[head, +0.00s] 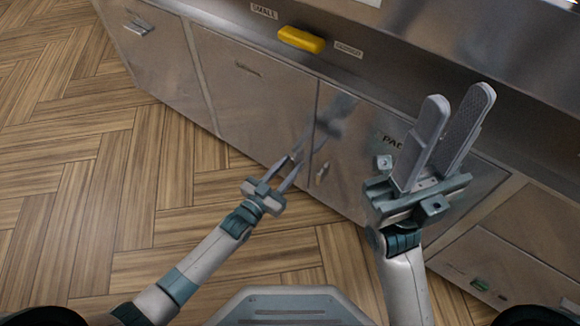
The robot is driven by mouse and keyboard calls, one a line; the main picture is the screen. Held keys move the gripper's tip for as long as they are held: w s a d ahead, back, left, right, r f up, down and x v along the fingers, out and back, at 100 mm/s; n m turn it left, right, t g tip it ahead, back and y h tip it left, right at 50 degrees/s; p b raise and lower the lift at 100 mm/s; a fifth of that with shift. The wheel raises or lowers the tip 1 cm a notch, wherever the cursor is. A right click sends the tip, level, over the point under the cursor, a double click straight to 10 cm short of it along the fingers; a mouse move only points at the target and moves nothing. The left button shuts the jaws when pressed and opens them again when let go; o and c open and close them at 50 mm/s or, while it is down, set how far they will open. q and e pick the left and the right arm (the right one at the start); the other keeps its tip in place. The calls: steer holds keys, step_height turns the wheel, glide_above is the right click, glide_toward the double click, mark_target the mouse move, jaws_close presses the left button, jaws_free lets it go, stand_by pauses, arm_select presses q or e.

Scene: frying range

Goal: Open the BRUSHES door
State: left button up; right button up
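A steel door (250,105) with a dark label (248,69) too small to read is in the left middle of the head view. To its right is another steel door (352,150) with a label that seems to begin "PAD", partly hidden by my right gripper. My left gripper (296,160) is at the lower right edge of the left-middle door, its two slim fingers apart, around or just in front of where that door's handle sits. Contact cannot be told. My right gripper (458,97) is open and empty, raised in front of the PAD door. Both doors look shut.
A yellow handle (301,39) sits above the doors between two small labels. The wood floor (90,180) at left is clear.

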arm_select(q)
steer(key=shift+w+d, duration=0.2)
steer(key=shift+c, duration=0.3)
jaws_close()
steer(key=shift+s+a, duration=0.1)
steer(key=shift+a, duration=0.1)
